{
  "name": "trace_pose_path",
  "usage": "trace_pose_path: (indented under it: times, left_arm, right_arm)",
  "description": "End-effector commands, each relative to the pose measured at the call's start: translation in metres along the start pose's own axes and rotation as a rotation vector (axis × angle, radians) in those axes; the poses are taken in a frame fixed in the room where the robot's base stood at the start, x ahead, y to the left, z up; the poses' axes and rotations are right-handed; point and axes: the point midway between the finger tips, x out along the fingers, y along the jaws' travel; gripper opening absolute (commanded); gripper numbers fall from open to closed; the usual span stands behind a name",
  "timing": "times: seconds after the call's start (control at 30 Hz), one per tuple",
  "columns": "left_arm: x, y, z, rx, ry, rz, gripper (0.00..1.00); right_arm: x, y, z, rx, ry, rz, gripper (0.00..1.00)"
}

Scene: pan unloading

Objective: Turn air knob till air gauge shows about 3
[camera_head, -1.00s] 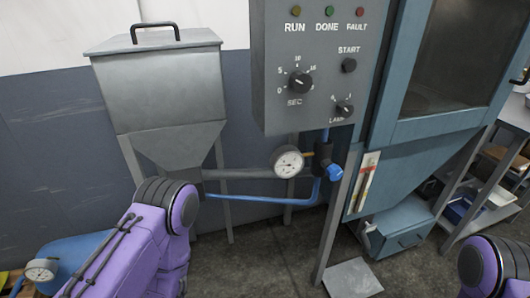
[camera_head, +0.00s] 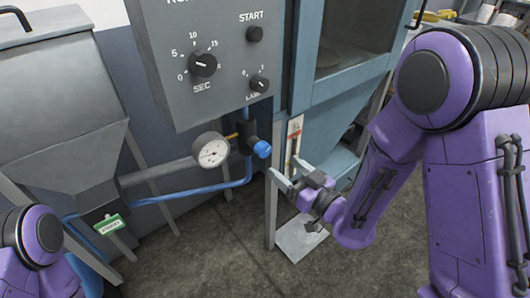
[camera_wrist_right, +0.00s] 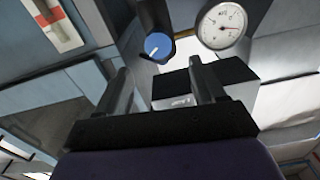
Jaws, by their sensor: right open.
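The blue air knob (camera_head: 262,149) sits on a dark valve body under the grey control panel. In the right wrist view the knob (camera_wrist_right: 158,46) shows a white mark on its face. My left gripper is out of view.
The control panel (camera_head: 213,55) with its dials hangs above the valve. A blue hose (camera_head: 190,196) runs left below the gauge. A grey hopper (camera_head: 60,75) stands at left. A metal leg (camera_head: 271,212) stands near my right gripper.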

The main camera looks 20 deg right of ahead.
Motion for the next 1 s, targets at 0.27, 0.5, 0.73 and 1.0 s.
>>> trace_pose_path:
  times: [0.27, 0.5, 0.73, 1.0]
  left_arm:
    - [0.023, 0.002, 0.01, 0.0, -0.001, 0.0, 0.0]
    - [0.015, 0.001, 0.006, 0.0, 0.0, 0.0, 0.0]
    - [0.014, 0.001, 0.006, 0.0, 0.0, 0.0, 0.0]
    - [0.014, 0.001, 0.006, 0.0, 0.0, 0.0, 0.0]
  right_arm:
    - [0.039, 0.001, -0.001, 0.004, -0.004, 0.006, 0.69]
    - [0.082, 0.003, 0.001, 0.004, -0.005, 0.008, 0.69]
    - [0.095, 0.002, 0.003, 0.006, -0.005, 0.009, 0.69]
    - [0.094, 0.002, 0.003, 0.006, -0.005, 0.009, 0.37]
